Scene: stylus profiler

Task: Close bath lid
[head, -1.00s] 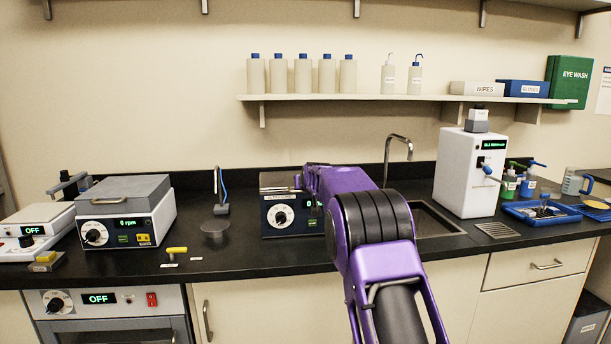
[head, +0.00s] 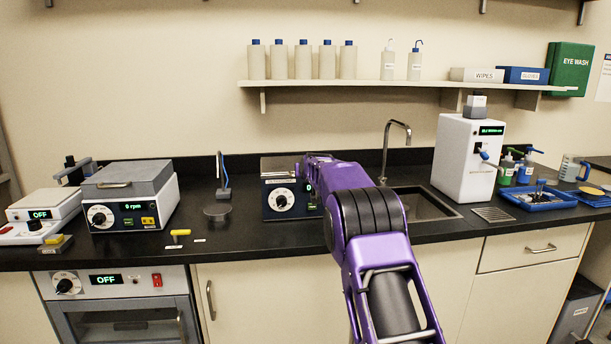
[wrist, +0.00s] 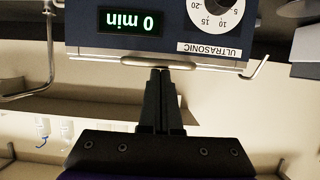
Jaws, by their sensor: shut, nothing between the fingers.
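The ultrasonic bath (head: 292,200) is a dark blue box with a dial and display in the middle of the counter. In the wrist view the bath (wrist: 160,35) appears upside down, reading 0 min. Its grey lid (head: 277,167) shows at the top of the bath, partly behind my arm; I cannot tell whether a gap is left under it. A rounded metal handle (wrist: 120,61) runs along the panel's upper edge. My gripper (wrist: 160,72) is shut and empty, its tips at this handle; contact is unclear. In the head view my arm hides the gripper.
A sink (head: 425,205) with a tap (head: 398,135) lies right of the bath. A white instrument (head: 466,160) stands beyond it. A boxy device reading 0 rpm (head: 130,200) stands to the left, with a round dark pad (head: 217,212) between. A shelf (head: 380,86) with bottles hangs above.

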